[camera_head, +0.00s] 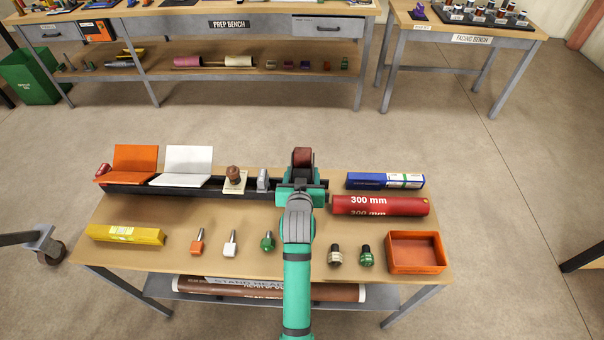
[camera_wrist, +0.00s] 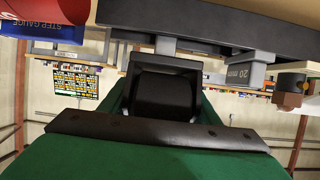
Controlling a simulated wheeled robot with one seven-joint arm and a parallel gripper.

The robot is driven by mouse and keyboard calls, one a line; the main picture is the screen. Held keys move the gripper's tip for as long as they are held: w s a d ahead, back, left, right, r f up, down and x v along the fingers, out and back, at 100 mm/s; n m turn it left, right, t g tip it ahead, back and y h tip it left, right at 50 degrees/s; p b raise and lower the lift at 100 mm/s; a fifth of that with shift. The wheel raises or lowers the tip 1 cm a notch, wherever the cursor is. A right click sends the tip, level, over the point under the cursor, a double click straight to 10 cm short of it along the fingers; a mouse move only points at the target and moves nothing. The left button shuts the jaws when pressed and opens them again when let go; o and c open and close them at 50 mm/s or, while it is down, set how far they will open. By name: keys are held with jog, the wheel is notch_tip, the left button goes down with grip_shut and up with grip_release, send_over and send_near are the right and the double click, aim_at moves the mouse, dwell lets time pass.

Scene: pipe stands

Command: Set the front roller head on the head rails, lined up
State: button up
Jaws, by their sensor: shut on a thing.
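My gripper (camera_head: 301,185) is shut on the roller head (camera_head: 302,158), a dark frame with a dark red roller, at the right part of the table's black rail (camera_head: 140,189). In the wrist view the held head (camera_wrist: 165,92) looks like a black frame between the fingers. The rail (camera_wrist: 205,28) runs along the top of that view. My gripper hides the head's underside, so I cannot tell whether it touches the rail. Left of it on the rail are a grey 20 mm block (camera_head: 263,180), a brown-knobbed cream piece (camera_head: 234,180), a white V-shaped head (camera_head: 187,161) and an orange one (camera_head: 135,160).
A red 300 mm cylinder (camera_head: 380,205) and a blue box (camera_head: 385,181) lie right of the rail. An orange tray (camera_head: 416,252) is at the front right. A yellow box (camera_head: 125,235) and several small fittings, including a green one (camera_head: 268,242), stand along the front.

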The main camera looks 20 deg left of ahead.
jog(key=shift+w+f, duration=0.1)
jog(key=shift+f, duration=1.1)
dwell(1.0)
jog(key=shift+a, duration=0.1)
jog(key=shift+f, duration=0.2)
dwell(0.4)
jog(key=o, duration=1.8)
jog(key=shift+f, duration=0.2)
jog(key=shift+v, duration=3.15)
jog(key=v, duration=1)
jog(key=shift+s+r, duration=0.2)
jog(key=shift+s, duration=0.1)
